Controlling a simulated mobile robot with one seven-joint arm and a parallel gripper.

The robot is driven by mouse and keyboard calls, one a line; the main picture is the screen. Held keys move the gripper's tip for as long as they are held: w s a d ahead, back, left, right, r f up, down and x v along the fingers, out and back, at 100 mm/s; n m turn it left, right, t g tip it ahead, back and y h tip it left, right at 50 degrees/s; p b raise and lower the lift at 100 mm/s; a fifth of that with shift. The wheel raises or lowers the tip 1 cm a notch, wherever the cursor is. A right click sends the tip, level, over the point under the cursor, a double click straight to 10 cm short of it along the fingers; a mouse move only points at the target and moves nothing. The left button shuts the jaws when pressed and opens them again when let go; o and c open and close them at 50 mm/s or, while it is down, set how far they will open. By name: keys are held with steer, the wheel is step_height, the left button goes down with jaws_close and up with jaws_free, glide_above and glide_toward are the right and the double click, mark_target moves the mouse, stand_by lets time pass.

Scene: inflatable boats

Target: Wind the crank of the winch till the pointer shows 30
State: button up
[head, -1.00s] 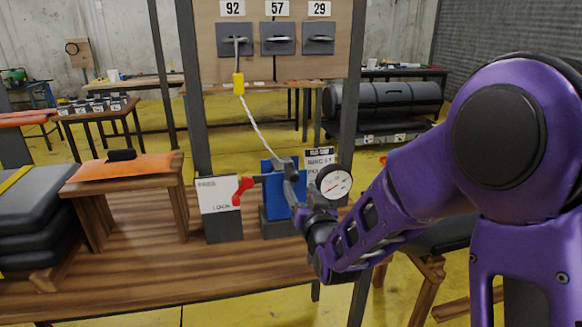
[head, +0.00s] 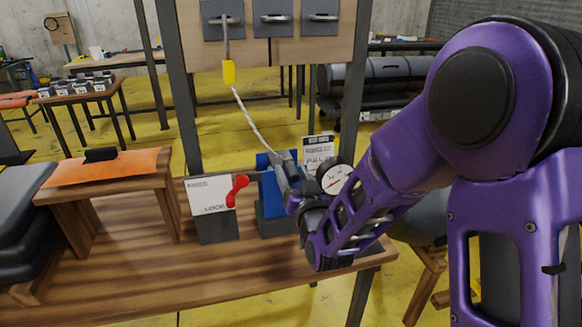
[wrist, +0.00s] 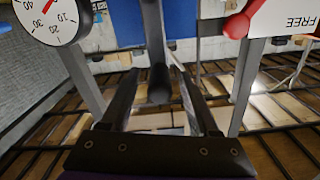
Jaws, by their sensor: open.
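The winch (head: 272,205) is a blue block on the wooden bench, with a rope running up from it. Its round white dial (head: 335,179) has a red pointer; in the wrist view the dial (wrist: 50,15) is cut off by the top edge, and I cannot read the pointer exactly. The crank's dark handle (wrist: 160,88) shows between the fingers of my open gripper (wrist: 157,68). I cannot tell contact or depth. In the head view my gripper (head: 287,180) is at the winch's front, covering most of the crank.
A red lever (head: 237,190) stands left of the winch beside a white card (head: 211,195) reading LOCK; FREE shows in the wrist view. The yellow-ended rope (head: 250,120) rises to a hook. An orange-topped stool (head: 105,168) stands left. The bench front (head: 190,285) is clear.

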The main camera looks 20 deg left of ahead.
steer(key=shift+w+a, duration=0.1)
jaws_close()
stand_by(0.4)
stand_by(1.1)
